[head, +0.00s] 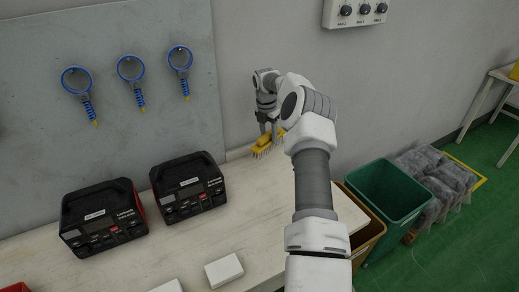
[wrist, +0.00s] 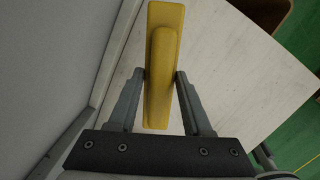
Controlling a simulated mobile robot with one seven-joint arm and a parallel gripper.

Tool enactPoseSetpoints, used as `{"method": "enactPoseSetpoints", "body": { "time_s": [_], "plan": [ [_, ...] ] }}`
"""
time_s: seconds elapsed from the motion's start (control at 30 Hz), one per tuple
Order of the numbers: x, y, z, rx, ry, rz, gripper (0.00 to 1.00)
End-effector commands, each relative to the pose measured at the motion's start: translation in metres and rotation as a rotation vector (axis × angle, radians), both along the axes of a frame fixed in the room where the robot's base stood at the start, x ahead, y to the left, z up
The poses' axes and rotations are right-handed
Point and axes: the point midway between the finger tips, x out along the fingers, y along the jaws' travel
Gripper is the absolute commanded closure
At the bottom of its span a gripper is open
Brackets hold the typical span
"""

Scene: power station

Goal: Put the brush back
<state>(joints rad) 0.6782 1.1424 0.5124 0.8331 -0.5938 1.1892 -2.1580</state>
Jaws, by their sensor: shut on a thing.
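The yellow brush (head: 264,147) is at the back right of the white table, near the wall, with pale bristles facing down. In the wrist view the brush (wrist: 163,50) runs lengthwise between the fingers, with its raised grip between them. My gripper (head: 268,132) points down over the brush from above. In the wrist view my gripper (wrist: 160,78) is shut on the brush's grip, one finger on each side. I cannot tell whether the bristles touch the table top.
Two black battery chargers (head: 103,217) (head: 188,188) stand on the table (head: 190,262) at left. A white box (head: 224,271) lies near the front. Blue ring hooks (head: 131,69) hang on a grey panel (head: 150,30). A green bin (head: 390,190) and a brown bin (head: 366,232) stand at right.

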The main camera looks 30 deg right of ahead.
Motion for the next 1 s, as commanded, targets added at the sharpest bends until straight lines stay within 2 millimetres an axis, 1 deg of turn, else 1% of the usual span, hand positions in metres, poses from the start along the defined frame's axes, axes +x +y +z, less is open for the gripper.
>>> {"method": "enactPoseSetpoints", "body": {
  "time_s": [0.03,0.1,0.2,0.37,0.5,0.6,0.87,0.97,1.0],
  "plan": [
    [0.007,0.009,-0.007,0.000,-0.001,0.003,0.91],
    [0.014,0.018,-0.013,0.001,0.000,0.001,0.91],
    [0.019,0.024,-0.018,0.000,-0.001,0.000,0.91],
    [0.021,0.027,-0.026,0.000,0.000,-0.001,0.91],
    [0.020,0.027,-0.047,0.002,0.001,-0.002,0.91],
    [0.020,0.026,-0.059,0.000,0.000,-0.001,0.91],
    [0.021,0.026,-0.060,-0.001,-0.001,-0.001,0.91],
    [0.021,0.026,-0.063,-0.001,0.000,-0.001,0.91],
    [0.020,0.026,-0.064,-0.001,0.000,-0.001,0.49]
  ]
}}
